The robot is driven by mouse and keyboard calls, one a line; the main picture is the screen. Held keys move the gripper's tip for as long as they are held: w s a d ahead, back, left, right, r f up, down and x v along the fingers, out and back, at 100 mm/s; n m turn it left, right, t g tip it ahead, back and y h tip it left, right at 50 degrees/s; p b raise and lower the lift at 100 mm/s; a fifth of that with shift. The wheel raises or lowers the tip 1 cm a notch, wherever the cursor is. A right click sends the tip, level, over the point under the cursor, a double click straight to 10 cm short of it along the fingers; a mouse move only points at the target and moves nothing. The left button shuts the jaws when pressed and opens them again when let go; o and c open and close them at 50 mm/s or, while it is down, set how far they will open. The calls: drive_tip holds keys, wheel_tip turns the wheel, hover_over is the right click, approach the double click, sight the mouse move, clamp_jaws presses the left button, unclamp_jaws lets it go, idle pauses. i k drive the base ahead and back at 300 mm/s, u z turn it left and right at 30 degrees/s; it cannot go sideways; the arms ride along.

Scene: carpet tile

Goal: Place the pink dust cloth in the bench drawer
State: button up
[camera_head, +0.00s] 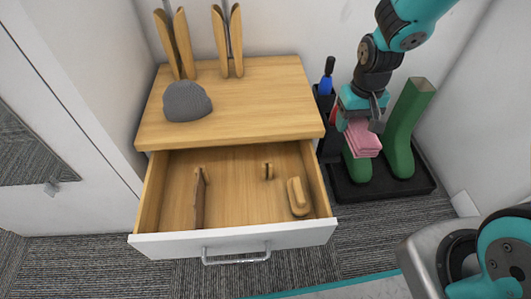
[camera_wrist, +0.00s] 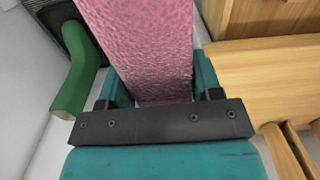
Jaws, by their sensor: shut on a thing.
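The pink dust cloth (camera_head: 363,138) is a folded bundle held in my gripper (camera_head: 363,112), over the green boots to the right of the bench. In the wrist view the cloth (camera_wrist: 150,45) fills the space between the fingers of my gripper (camera_wrist: 158,100), which is shut on it. The bench drawer (camera_head: 232,190) is pulled open below the wooden bench top (camera_head: 240,98). It has a white front (camera_head: 180,245) with a metal handle. My gripper is to the right of the drawer and higher than it.
Inside the drawer are a wooden brush-like block (camera_head: 298,196), a thin upright wooden piece (camera_head: 199,195) and a small wooden piece (camera_head: 267,171). A grey knit hat (camera_head: 187,101) and wooden shoe-tree-like forms (camera_head: 228,42) stand on the bench. Green boots (camera_head: 405,130) stand in a black tray (camera_head: 385,190).

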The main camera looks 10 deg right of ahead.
sight(233, 208)
drive_tip(key=k, duration=0.5)
drive_tip(key=u, duration=0.95)
drive_tip(key=i, duration=0.5)
drive_tip(key=z, duration=0.45)
